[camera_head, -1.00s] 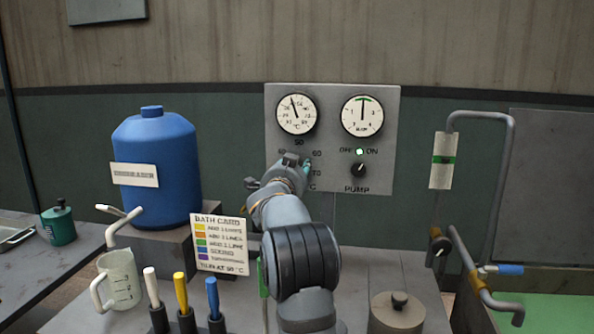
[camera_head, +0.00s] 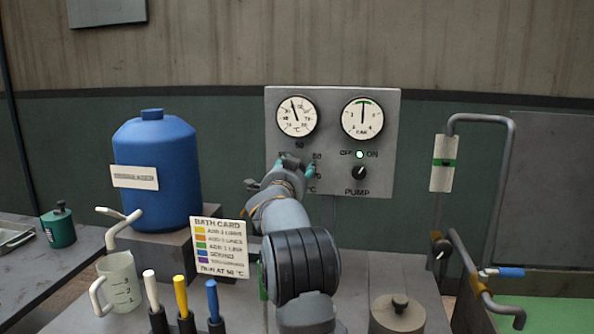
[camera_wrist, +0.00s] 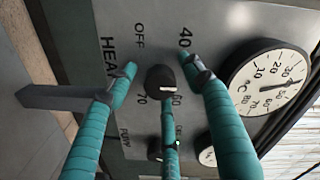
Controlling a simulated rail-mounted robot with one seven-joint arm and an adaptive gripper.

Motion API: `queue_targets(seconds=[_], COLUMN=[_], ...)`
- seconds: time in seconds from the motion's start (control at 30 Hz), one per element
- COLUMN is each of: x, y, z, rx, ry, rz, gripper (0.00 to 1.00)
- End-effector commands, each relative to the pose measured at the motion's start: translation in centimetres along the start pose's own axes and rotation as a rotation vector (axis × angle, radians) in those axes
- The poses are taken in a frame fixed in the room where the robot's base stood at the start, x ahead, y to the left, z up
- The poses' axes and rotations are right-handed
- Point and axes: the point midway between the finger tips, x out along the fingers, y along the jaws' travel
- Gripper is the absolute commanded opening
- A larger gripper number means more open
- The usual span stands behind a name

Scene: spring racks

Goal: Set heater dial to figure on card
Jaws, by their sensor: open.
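The panel (camera_head: 332,97) also carries a thermometer gauge (camera_head: 297,116), a second gauge (camera_head: 363,117) and a pump knob (camera_head: 359,173). A blue tank (camera_head: 156,170), a jug (camera_head: 118,281) and several upright coloured handles stand left; a lidded pot (camera_head: 398,313) and pipework (camera_head: 514,180) are right.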

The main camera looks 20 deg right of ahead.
Motion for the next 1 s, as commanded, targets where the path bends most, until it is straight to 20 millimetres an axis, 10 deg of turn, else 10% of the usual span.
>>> queue_targets(seconds=[0.37, 1.0], x=[-1.1, -11.7], y=[-0.1, 0.0], z=[0.0, 0.0], rx=[-0.002, 0.000], ry=[-0.001, 0.000], rz=[-0.001, -0.001], gripper=[0.51, 0.51])
